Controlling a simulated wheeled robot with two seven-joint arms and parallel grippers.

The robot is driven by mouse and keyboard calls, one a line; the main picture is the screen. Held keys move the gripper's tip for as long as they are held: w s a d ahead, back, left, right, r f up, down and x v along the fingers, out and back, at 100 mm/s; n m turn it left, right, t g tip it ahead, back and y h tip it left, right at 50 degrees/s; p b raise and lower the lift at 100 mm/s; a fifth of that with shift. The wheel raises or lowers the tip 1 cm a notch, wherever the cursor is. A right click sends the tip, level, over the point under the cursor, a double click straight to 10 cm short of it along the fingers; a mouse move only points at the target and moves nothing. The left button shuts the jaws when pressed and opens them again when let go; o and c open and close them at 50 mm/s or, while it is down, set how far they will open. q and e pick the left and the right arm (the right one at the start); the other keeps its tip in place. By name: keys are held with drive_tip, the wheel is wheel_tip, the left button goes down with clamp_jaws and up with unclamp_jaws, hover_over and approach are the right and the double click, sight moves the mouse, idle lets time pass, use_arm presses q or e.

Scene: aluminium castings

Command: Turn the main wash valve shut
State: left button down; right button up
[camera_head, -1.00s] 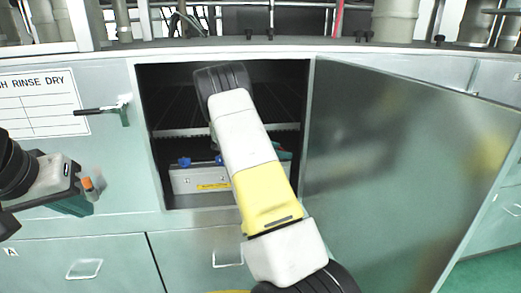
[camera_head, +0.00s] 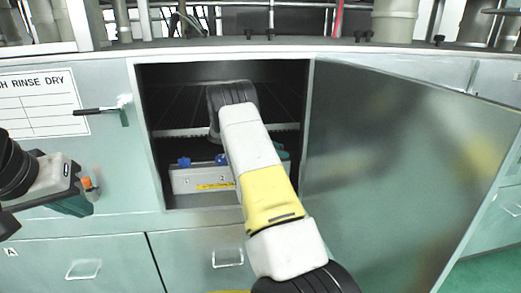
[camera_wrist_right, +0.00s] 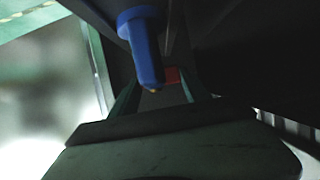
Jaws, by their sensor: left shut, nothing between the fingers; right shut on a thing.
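A blue handle (camera_wrist_right: 145,45) shows large in the right wrist view, with its lower end between the fingers of my right gripper (camera_wrist_right: 153,97). The gripper is shut on it. Two blue parts, one at the left (camera_head: 184,162) and one beside the arm (camera_head: 221,159), sit at the top of a grey box (camera_head: 205,179) inside. My left gripper (camera_head: 82,205) is shut and empty in front of the left panel.
The cabinet door (camera_head: 400,150) stands wide open to the right of my right arm. A dark slatted rack (camera_head: 180,132) crosses the cabinet above the grey box. A black-handled lever (camera_head: 100,111) sticks out of the left panel, above my left gripper.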

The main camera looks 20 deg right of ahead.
drive_tip(key=shift+w+m+g, duration=0.1)
drive_tip(key=shift+m+g, duration=0.3)
drive_tip(key=shift+m, duration=0.1)
drive_tip(key=o, duration=1.4)
drive_tip(key=v, duration=0.7)
drive_tip(key=shift+w+a+r, duration=0.1)
drive_tip(key=shift+a+r, duration=0.05)
drive_tip(key=shift+r, duration=0.05)
drive_tip(key=shift+a, duration=0.15)
